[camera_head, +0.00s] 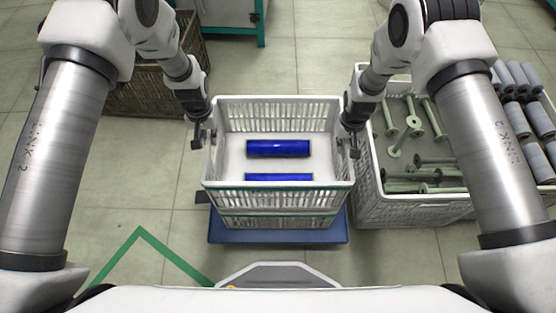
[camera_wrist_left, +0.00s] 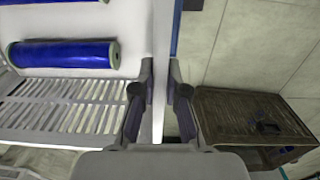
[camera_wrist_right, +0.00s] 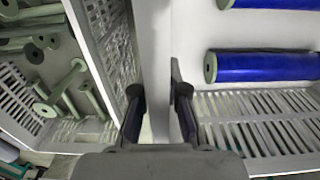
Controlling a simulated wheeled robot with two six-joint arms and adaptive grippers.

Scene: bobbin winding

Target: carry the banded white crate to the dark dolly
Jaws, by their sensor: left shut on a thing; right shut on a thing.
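The white crate (camera_head: 333,170), a slatted crate with a green band along its near side, is in the middle of the head view. Two blue rolls lie in it, the far one (camera_head: 278,148) and the near one (camera_head: 278,177). My left gripper (camera_head: 203,138) is shut on its left wall, and my right gripper (camera_head: 350,143) is shut on its right wall. Both wrist views show a wall between the fingers. Another white slatted layer (camera_head: 280,221) shows directly below; I cannot tell whether they touch. Under it is a dark blue flat base (camera_head: 280,238). No other dolly is clear.
A white crate (camera_head: 400,210) of green bobbins and grey rolls stands close on the right. A brown woven basket (camera_head: 150,90) is at back left, near a green-framed stand (camera_head: 262,25). Green tape (camera_head: 140,235) marks the floor at front left.

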